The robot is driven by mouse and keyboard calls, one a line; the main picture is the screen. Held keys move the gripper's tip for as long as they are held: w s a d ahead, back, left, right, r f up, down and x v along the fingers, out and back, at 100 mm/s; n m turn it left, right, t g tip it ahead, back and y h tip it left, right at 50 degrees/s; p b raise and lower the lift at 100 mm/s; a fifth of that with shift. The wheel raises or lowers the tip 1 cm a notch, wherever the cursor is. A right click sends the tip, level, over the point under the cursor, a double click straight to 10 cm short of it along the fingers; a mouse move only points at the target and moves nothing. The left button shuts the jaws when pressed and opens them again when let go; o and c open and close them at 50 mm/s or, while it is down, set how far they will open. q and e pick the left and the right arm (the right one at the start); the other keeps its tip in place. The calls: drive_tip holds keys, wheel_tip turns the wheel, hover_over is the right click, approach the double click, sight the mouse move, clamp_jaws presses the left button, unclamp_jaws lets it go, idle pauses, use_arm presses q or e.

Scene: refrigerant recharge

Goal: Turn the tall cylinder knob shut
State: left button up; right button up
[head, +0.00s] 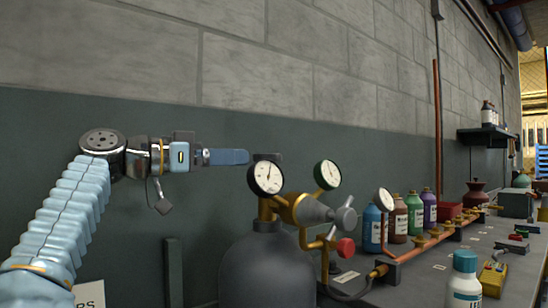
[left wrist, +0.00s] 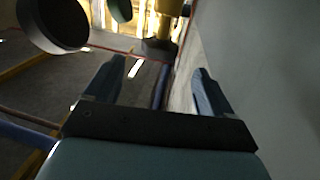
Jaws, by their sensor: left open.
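The tall dark grey cylinder (head: 268,275) stands at the lower middle of the head view. Its brass valve and gauges sit on top. A dark knob (head: 267,157) shows above the left gauge, partly hidden by it. My left gripper (head: 246,157) points right, with its blue fingertips just left of the knob. In the left wrist view the gripper (left wrist: 160,70) is open and empty. A dark knob-like piece (left wrist: 158,49) on a brass stem lies ahead, between the two fingers in the picture; contact is not visible. My right gripper is out of view.
A white gauge (head: 266,178) and a green-rimmed gauge (head: 328,174) crowd the knob. A grey cone-shaped regulator part (head: 312,210) and red knob (head: 346,247) are to the right. A bench (head: 412,282) carries several bottles. The wall stands behind.

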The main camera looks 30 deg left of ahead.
sight(276, 158)
use_arm(q)
drive_tip(key=p+x, duration=0.2)
drive_tip(key=x, duration=0.8)
drive_tip(key=shift+w+d, duration=0.1)
drive_tip(key=shift+w, duration=0.05)
drive_tip(key=shift+w+d+p, duration=0.25)
drive_tip(key=shift+w+p, duration=0.05)
drive_tip(key=shift+w, duration=0.1)
